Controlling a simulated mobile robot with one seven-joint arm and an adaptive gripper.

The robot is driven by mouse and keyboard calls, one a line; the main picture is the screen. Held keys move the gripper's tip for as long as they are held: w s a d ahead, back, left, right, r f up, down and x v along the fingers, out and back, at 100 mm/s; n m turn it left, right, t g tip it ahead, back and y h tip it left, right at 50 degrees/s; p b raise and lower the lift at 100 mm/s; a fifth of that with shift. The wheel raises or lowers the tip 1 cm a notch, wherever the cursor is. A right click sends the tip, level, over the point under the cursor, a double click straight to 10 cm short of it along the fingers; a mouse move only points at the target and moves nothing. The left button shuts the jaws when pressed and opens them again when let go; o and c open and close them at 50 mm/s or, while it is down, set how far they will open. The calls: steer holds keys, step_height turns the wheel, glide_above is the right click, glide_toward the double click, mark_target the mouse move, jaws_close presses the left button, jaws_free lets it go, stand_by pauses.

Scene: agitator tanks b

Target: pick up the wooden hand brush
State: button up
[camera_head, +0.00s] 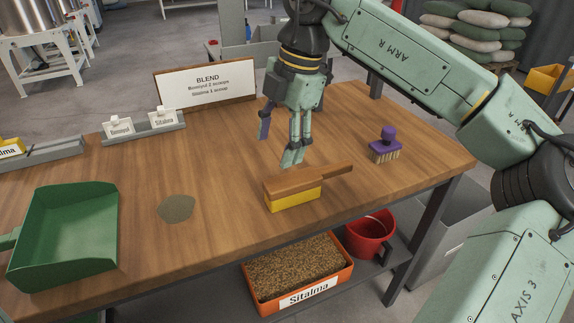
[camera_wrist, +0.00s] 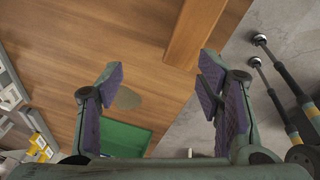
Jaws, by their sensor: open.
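The wooden hand brush (camera_head: 293,195) lies on the wooden table (camera_head: 225,150) near its front edge. It has a brown wooden back, a handle pointing right and a yellow bristle block underneath. My gripper (camera_head: 278,142) is open and empty, pointing down, above and slightly behind the brush in the head view. In the wrist view the brush's wooden top (camera_wrist: 196,32) shows at the upper right, beyond the fingertips of my gripper (camera_wrist: 160,78) and not between them. The brush's far end is cut off by that frame.
A green dustpan (camera_head: 65,240) and a small powder patch (camera_head: 176,208) are to the left. A purple scrub brush (camera_head: 385,146) stands to the right. A BLEND sign (camera_head: 205,84) and labelled holders (camera_head: 145,127) stand behind. An orange grain bin (camera_head: 300,275) and red bucket (camera_head: 370,236) are below.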

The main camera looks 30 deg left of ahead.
mark_target(321, 170)
steer(key=w+d+m, duration=0.1)
steer(key=d, duration=0.1)
steer(key=w+d+m+h, duration=0.1)
steer(key=w+d, duration=0.1)
steer(key=w+d+r+m+t, duration=0.1)
steer(key=w+d, duration=0.1)
steer(key=shift+d+r+h, duration=0.1)
steer(key=shift+d+h, duration=0.05)
steer(key=shift+h, duration=0.25)
steer(key=shift+w+d+f, duration=0.3)
steer(key=shift+d, duration=0.2)
step_height(321, 170, down, 4)
steer(key=shift+r+p, duration=0.1)
steer(key=shift+p, duration=0.4)
steer(key=shift+s+a+f+p, duration=0.15)
steer(key=shift+f+p, duration=0.35)
steer(key=shift+f, duration=1.05)
steer(key=shift+s+a+f+p, duration=0.1)
steer(key=shift+f+p, duration=0.4)
steer(key=shift+f, duration=1.05)
steer(key=c, duration=1.4)
